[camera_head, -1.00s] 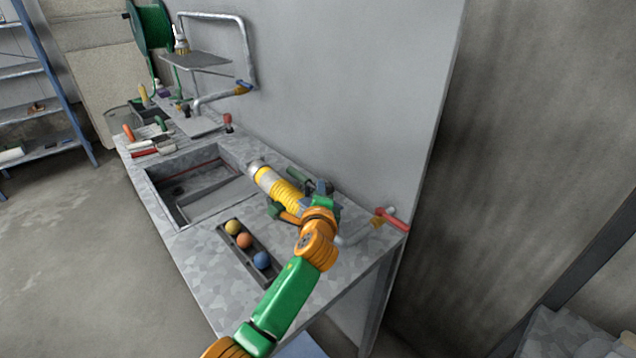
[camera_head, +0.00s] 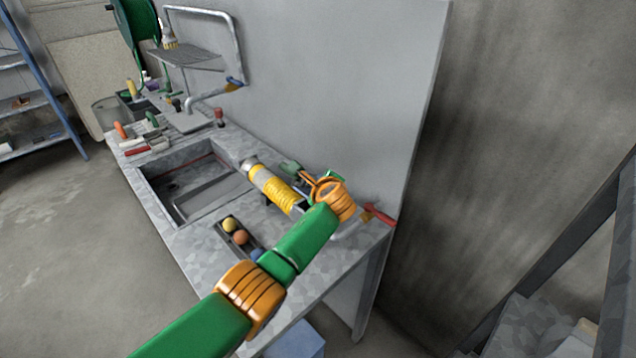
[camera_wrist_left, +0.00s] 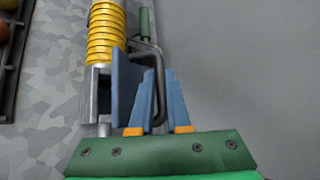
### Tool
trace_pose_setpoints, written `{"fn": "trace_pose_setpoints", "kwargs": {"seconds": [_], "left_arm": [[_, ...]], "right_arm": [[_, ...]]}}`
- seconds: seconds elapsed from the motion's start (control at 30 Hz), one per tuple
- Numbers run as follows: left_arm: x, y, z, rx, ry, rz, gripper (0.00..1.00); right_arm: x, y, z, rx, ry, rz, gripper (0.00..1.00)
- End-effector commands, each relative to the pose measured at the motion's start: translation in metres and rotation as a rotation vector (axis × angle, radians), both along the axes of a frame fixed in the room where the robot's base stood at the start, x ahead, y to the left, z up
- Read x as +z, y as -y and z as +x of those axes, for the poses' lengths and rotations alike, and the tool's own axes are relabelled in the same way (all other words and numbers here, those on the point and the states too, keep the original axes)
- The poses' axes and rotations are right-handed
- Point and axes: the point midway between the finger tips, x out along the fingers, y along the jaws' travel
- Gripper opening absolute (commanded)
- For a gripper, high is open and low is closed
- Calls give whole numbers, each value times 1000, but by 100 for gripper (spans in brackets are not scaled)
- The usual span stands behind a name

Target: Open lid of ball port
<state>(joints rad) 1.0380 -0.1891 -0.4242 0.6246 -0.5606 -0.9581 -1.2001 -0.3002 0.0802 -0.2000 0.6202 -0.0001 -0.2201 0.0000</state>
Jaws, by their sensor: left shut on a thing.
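The ball port device, with a yellow ribbed cylinder (camera_head: 272,188), lies on the grey speckled bench beside the sink. In the left wrist view the yellow cylinder (camera_wrist_left: 106,32) ends at a grey square block (camera_wrist_left: 97,92). A dark bent rod with a green handle (camera_wrist_left: 145,24) stands beside it. My left gripper (camera_head: 308,182) is at the device's near right end, partly hidden by its orange wrist. In the left wrist view its blue fingers (camera_wrist_left: 164,98) are shut on the dark rod. The lid cannot be made out clearly. My right gripper is not in view.
A dark tray (camera_head: 246,249) of coloured balls lies left of my arm. The sink (camera_head: 190,180) is behind it. A red-handled valve (camera_head: 379,215) is near the bench's right end. A grey wall panel (camera_head: 330,90) stands close behind the device.

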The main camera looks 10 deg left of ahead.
Motion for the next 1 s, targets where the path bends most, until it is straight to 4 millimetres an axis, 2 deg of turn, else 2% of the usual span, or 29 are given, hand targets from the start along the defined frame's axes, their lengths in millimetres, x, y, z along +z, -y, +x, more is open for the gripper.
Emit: {"fn": "trace_pose_setpoints", "kwargs": {"seconds": [0.3, 0.33, 0.37, 0.4, 0.77, 1.0], "left_arm": [[-1, 0, 0, 1, -4, 0, 0], [-1, 0, 0, 1, -4, 0, 17], [-1, 0, 0, 1, -4, 0, 25], [-1, 0, 0, 1, -4, 0, 26], [2, 1, -3, 1, -3, -1, 26], [16, 9, -23, 0, -1, -3, 26]], "right_arm": [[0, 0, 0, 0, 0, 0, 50], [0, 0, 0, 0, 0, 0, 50], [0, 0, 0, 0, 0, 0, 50], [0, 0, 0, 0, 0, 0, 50], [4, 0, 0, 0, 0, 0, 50], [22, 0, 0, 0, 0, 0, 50]]}}
